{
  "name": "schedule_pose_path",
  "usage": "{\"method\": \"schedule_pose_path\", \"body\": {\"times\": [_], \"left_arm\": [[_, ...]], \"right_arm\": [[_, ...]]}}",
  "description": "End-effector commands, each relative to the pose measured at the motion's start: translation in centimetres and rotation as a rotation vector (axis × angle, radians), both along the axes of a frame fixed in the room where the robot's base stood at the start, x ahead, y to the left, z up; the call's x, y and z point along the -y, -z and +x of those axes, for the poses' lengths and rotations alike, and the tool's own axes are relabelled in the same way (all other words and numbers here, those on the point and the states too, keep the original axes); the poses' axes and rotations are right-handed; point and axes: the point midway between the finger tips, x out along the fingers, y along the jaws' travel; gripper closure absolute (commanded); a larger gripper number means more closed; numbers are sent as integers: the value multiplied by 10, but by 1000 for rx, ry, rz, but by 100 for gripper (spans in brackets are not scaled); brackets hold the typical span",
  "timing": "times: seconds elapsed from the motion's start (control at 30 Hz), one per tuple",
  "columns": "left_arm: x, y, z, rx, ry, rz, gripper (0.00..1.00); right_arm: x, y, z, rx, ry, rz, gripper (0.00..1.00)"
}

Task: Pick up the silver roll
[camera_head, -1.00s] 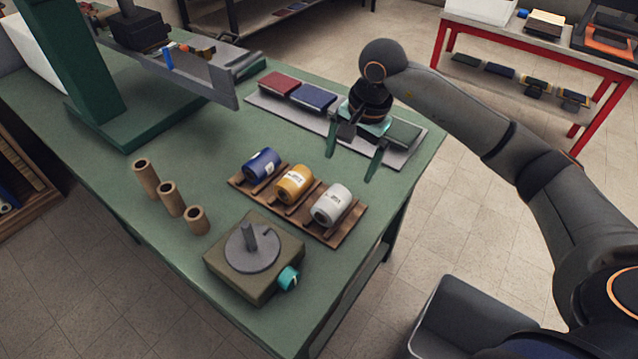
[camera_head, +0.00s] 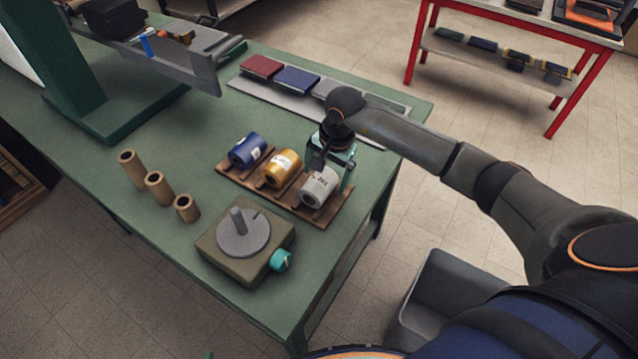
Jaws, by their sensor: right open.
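The silver roll (camera_head: 319,187) lies at the right end of a brown wooden rack (camera_head: 234,176) on the green table. A gold roll (camera_head: 282,168) and a blue roll (camera_head: 247,150) lie to its left on the same rack. My right gripper (camera_head: 328,170) is open, pointing down right at the silver roll's far side. Its fingers are partly hidden by the roll and its own body, so I cannot tell whether they touch the roll. My left gripper does not show.
A grey turntable on an olive box (camera_head: 262,262) stands in front of the rack. Several upright cardboard tubes (camera_head: 157,184) stand to the left. A grey tray (camera_head: 254,93) with coloured books lies behind. A red-framed shelf (camera_head: 411,64) stands at the back right.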

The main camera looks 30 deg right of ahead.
Motion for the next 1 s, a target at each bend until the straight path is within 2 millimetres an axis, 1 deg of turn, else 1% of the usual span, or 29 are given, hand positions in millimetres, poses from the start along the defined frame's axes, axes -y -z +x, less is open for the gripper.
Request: {"method": "schedule_pose_path", "body": {"times": [0.1, 0.3, 1.0], "left_arm": [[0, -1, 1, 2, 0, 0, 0], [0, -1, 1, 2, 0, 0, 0], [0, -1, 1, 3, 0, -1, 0]], "right_arm": [[-1, 6, 0, -1, 0, 1, 0], [0, 6, 1, 0, -1, 0, 1], [0, 5, 1, 0, 0, 0, 80]]}}
